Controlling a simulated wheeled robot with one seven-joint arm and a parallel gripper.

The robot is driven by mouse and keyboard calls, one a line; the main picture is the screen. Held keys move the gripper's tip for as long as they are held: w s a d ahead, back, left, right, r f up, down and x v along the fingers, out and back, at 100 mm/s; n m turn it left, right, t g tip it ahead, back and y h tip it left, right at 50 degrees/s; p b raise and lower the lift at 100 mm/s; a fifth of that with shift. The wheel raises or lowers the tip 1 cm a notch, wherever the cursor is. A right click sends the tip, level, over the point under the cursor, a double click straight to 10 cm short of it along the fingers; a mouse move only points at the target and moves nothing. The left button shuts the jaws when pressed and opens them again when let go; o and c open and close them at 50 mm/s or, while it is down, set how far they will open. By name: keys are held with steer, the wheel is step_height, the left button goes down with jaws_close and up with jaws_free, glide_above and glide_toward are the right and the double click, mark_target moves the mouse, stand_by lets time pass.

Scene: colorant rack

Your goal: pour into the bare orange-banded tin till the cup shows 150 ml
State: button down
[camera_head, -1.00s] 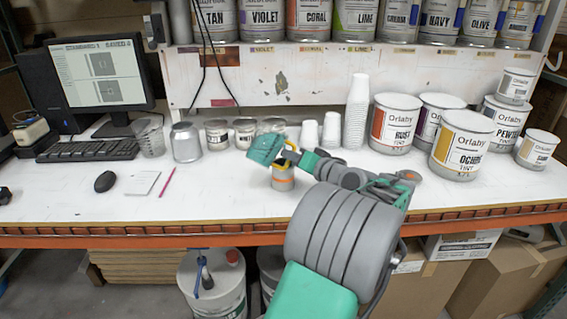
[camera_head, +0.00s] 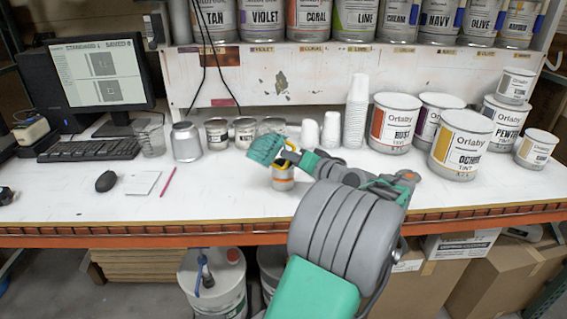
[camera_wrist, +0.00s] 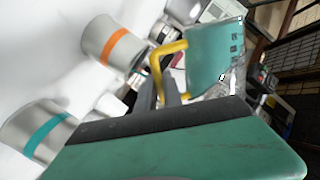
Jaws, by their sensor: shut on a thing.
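My gripper (camera_head: 291,156) is shut on the yellow handle (camera_wrist: 157,68) of a measuring cup (camera_head: 265,149). The cup shows teal contents and a clear part with dark marks in the wrist view (camera_wrist: 215,58). It is tilted, held above and slightly left of the orange-banded tin (camera_head: 283,181). That grey tin stands upright on the bench and also shows in the wrist view (camera_wrist: 112,46), beside the cup. I cannot see a stream, the tin's inside or a readable level. A teal-banded tin (camera_wrist: 40,133) stands nearby in the wrist view.
Small jars (camera_head: 216,134), a grey canister (camera_head: 186,142) and a clear beaker (camera_head: 152,138) stand behind to the left. Stacked white cups (camera_head: 356,112) and large Orlaby tins (camera_head: 462,145) stand to the right.

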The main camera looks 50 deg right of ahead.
steer(key=shift+a+r+m+t+y+p, duration=0.15)
steer(key=shift+a+m+y+p, duration=0.3)
steer(key=shift+p, duration=1.1)
steer(key=shift+a+r+m+t+y+p, duration=0.2)
steer(key=shift+m+p, duration=0.45)
steer(key=shift+p, duration=0.9)
stand_by(4.3)
steer(key=n+b, duration=0.1)
steer(key=b, duration=0.2)
steer(key=d+f+n+h+b, duration=0.1)
steer(key=b, duration=0.3)
steer(key=shift+d+n, duration=0.2)
steer(key=shift+n, duration=0.1)
steer(key=shift+f+b, duration=0.1)
steer(key=shift+b, duration=0.5)
